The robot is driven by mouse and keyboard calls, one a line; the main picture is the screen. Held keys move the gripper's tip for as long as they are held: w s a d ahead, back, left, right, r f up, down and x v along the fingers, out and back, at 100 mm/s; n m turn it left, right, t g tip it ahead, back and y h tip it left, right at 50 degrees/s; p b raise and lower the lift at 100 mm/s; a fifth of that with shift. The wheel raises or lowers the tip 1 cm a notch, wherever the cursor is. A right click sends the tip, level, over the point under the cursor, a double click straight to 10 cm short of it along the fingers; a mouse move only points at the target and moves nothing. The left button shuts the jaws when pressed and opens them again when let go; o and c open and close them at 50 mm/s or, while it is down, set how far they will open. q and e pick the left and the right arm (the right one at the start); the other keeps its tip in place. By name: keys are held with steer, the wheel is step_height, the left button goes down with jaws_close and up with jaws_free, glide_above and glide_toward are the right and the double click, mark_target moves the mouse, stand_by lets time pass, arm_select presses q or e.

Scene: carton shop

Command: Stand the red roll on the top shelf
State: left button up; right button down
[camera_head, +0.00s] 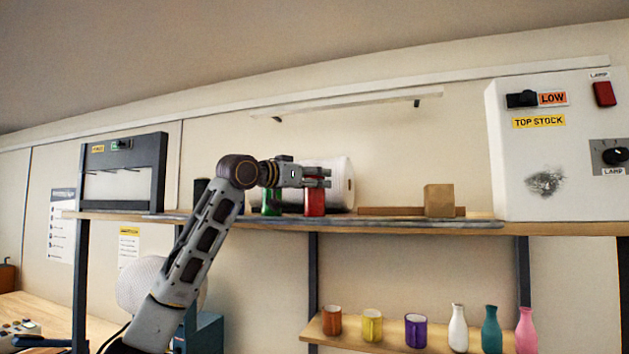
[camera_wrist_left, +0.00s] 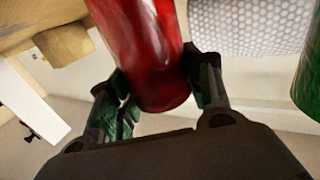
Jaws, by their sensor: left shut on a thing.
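The red roll (camera_head: 314,200) is upright at the top shelf (camera_head: 400,221), its lower end level with the shelf board. I cannot tell whether it rests on the board or hangs just above it. My left gripper (camera_head: 321,178) reaches in from the left and is shut on the roll near its upper end. In the left wrist view the red roll (camera_wrist_left: 145,50) sits between the two fingers of the left gripper (camera_wrist_left: 160,90). My right gripper is in neither view.
A green roll (camera_head: 272,201) stands just left of the red one, with a large bubble-wrap roll (camera_head: 340,175) behind. To the right are a flat brown board (camera_head: 390,211), a small carton (camera_head: 439,201) and a white panel box (camera_head: 550,165). Mugs and bottles (camera_head: 458,325) stand on a lower shelf.

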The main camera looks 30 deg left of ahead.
arm_select(q)
steer(key=shift+f, duration=0.1)
steer(key=o, duration=1.2)
steer(key=shift+s+a+b, duration=0.15)
steer(key=shift+s+b, duration=0.15)
steer(key=shift+s, duration=0.3)
steer(key=shift+b+v, duration=1.6)
steer(key=shift+v, duration=3.8)
